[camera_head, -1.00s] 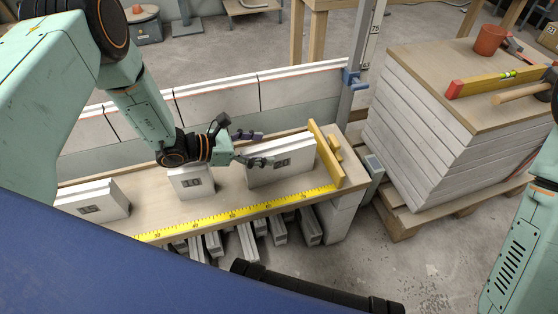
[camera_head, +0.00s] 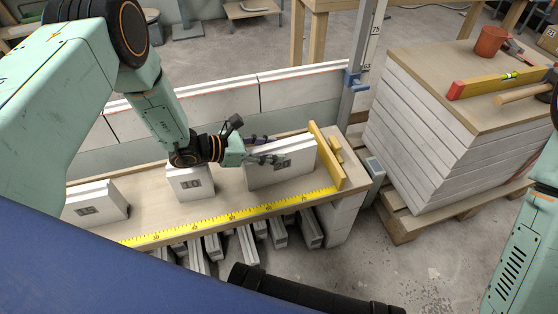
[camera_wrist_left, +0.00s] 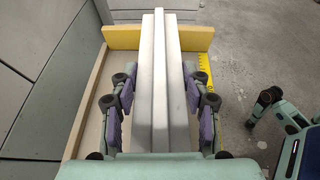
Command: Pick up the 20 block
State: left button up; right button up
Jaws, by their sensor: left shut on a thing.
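The largest pale block (camera_head: 300,164) stands on the wooden bench at its right end, beside the yellow end stop (camera_head: 326,155). In the left wrist view the block (camera_wrist_left: 160,60) runs lengthwise between the purple finger pads of the gripper (camera_wrist_left: 160,100). The block appears to still rest on the bench. My right gripper is out of view.
Two smaller labelled blocks, one in the middle (camera_head: 190,184) and one at the left (camera_head: 95,203), stand on the bench. A yellow measuring tape (camera_head: 232,215) runs along its front edge.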

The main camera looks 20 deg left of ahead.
pick_arm(q)
grip_shut()
jog(key=shift+w+r, duration=0.15)
